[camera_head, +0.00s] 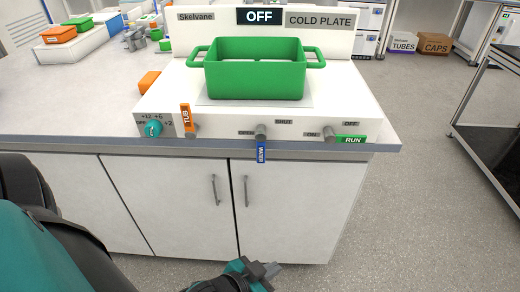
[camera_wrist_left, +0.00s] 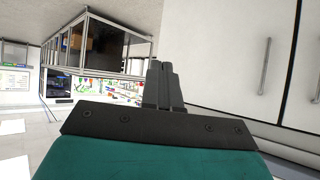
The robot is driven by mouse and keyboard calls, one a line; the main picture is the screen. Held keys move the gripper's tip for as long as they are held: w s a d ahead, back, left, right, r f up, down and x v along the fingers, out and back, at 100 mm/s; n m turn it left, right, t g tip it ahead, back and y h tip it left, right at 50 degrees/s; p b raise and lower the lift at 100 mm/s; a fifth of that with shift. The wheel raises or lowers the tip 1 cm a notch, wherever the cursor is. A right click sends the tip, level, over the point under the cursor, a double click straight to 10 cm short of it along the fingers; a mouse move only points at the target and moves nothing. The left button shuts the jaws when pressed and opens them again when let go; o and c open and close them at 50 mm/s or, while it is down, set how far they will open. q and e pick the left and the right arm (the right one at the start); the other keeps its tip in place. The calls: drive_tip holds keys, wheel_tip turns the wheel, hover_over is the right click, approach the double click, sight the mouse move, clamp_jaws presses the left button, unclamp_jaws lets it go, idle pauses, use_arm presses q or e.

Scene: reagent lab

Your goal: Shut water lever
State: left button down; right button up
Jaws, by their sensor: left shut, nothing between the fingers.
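The blue water lever (camera_head: 261,153) hangs straight down from its grey pivot (camera_head: 261,131) on the front of the cold plate (camera_head: 225,121). A small label, seemingly OPEN (camera_head: 245,133), is left of the pivot. A SHUT label (camera_head: 284,122) is above and to its right. My left gripper (camera_head: 268,271) is low in front of the cabinet doors, well below the lever and apart from it. Its fingers are together and empty in the left wrist view (camera_wrist_left: 162,85). The lever is not in the wrist view. My right gripper is in neither view.
An orange TUB lever (camera_head: 186,115) and a teal knob (camera_head: 153,128) are left of the water lever; a green RUN lever (camera_head: 350,140) is at right. A green pot (camera_head: 255,80) sits on the plate. Cabinet handles (camera_head: 246,190) stick out below. Open floor lies right.

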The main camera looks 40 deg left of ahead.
sight(261, 145)
use_arm(q)
drive_tip(key=a+r+n+t, duration=0.35)
drive_tip(key=a+n, duration=0.65)
drive_tip(key=a, duration=0.4)
drive_tip(key=a+r+n+t+h+b, duration=0.1)
drive_tip(key=a+r+n+t, duration=0.2)
drive_tip(key=a+r+n, duration=0.5)
wheel_tip(261, 145, up, 3)
drive_tip(key=shift+w+a+r, duration=0.1)
drive_tip(key=shift+w+a, duration=0.2)
drive_tip(key=shift+w, duration=0.15)
drive_tip(key=w+d+b, duration=0.2)
drive_tip(key=w+d, duration=0.3)
drive_tip(key=w, duration=0.7)
drive_tip(key=shift+d, duration=0.15)
drive_tip(key=shift+n, duration=0.3)
